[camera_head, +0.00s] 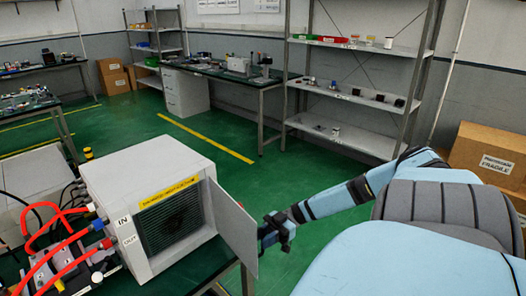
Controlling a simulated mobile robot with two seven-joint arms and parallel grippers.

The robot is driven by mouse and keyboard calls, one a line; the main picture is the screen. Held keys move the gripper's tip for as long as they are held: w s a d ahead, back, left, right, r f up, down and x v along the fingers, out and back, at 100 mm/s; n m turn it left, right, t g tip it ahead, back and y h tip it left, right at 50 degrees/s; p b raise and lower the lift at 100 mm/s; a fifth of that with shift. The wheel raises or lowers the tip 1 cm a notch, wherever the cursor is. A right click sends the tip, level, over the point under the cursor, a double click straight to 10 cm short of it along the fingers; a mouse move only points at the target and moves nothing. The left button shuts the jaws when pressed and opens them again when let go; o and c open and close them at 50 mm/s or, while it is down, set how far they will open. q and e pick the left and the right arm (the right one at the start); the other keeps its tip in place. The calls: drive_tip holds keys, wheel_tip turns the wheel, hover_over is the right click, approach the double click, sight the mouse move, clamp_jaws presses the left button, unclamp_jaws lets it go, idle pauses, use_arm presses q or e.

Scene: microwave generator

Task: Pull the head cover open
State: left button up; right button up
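The microwave generator is a white box (150,165) at the lower left, on a green-topped table (184,277). Its head cover, a flat light-grey panel (234,230), stands swung out at an angle from the box. A dark grille (172,220) shows on the face beside it. My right arm reaches in from the right. Its dark gripper (265,232) is at the outer edge of the cover, seemingly close to or touching it. The fingers are too small and dark to tell whether they are open or shut. My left gripper is not in view.
Open green floor (300,185) lies behind the arm. A shelf rack (350,95) and cardboard boxes (488,160) stand at the back right.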

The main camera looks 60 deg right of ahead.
drive_tip(key=shift+o, duration=0.3)
drive_tip(key=b+v, duration=0.2)
drive_tip(key=v, duration=1.2)
